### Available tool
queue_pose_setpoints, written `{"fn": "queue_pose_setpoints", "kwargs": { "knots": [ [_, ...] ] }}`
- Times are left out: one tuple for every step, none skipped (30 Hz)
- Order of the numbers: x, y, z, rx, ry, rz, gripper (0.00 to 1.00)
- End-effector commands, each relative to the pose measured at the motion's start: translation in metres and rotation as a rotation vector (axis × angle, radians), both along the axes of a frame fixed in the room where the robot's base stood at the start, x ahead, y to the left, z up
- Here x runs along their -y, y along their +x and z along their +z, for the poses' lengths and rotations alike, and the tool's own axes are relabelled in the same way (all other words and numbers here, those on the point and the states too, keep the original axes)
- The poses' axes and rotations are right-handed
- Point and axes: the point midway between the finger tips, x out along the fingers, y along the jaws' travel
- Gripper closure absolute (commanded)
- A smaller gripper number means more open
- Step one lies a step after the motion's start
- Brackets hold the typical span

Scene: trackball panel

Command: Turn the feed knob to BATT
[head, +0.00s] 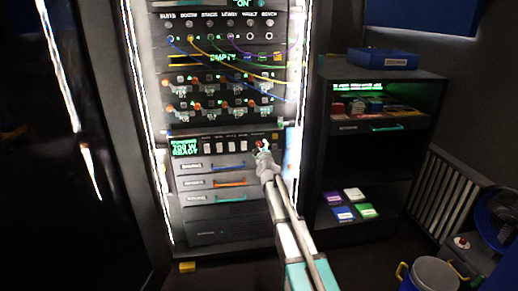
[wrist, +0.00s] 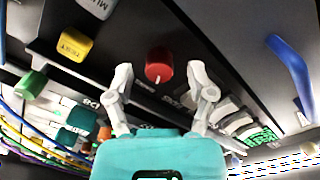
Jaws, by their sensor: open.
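A red round knob (wrist: 158,65) stands out from the dark panel in the wrist view, with a small pale mark on its edge. I cannot read its label, so I cannot tell for sure that it is the feed knob, or where BATT lies. My gripper (wrist: 159,74) is open, with one pale finger on each side of the red knob and a gap to each. In the head view my gripper (head: 262,153) is at the right end of the rack's lower panel, partly covering the red knob (head: 259,143). Whether the fingertips reach around the knob is unclear.
A blue handle (wrist: 290,70) is at the right. Cables (head: 228,75) hang across the rack's upper panels. A shelf unit (head: 350,165) stands right of the rack.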

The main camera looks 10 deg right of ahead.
Motion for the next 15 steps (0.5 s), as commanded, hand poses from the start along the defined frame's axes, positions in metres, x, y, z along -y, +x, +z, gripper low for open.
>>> {"fn": "queue_pose_setpoints", "kwargs": {
  "knots": [
    [0.0,-0.0001,0.0,0.0,0.0,0.0,0.3],
    [0.0,-0.0001,0.0,0.0,0.0,0.0,0.3],
    [-0.0001,-0.0001,0.0,0.0,0.0,0.0,0.37],
    [-0.0001,-0.0001,0.0,0.0,0.0,0.0,0.43],
    [-0.0001,-0.0001,0.0,0.0,0.0,0.0,0.48],
    [0.0,-0.0001,0.0,0.0,0.0,0.0,0.56],
    [0.0,-0.0002,0.0,0.0,0.0,0.0,0.61],
    [0.0,-0.0002,0.0,0.0,0.0,0.0,0.67],
    [0.0,-0.0002,0.0,0.0,0.0,0.0,0.74],
    [0.0,-0.0002,0.0,0.0,0.0,0.0,0.8],
    [-0.0001,-0.0001,0.0,0.0,0.0,0.0,0.85],
    [-0.0001,-0.0001,0.0,0.0,0.0,0.0,0.93],
    [-0.0002,-0.0001,-0.0001,0.0,0.0,0.0,0.98],
    [-0.0002,-0.0001,-0.0001,0.0,0.0,0.0,1.0],
    [-0.0002,-0.0001,-0.0001,-0.001,0.0,0.001,1.0]
  ]
}}
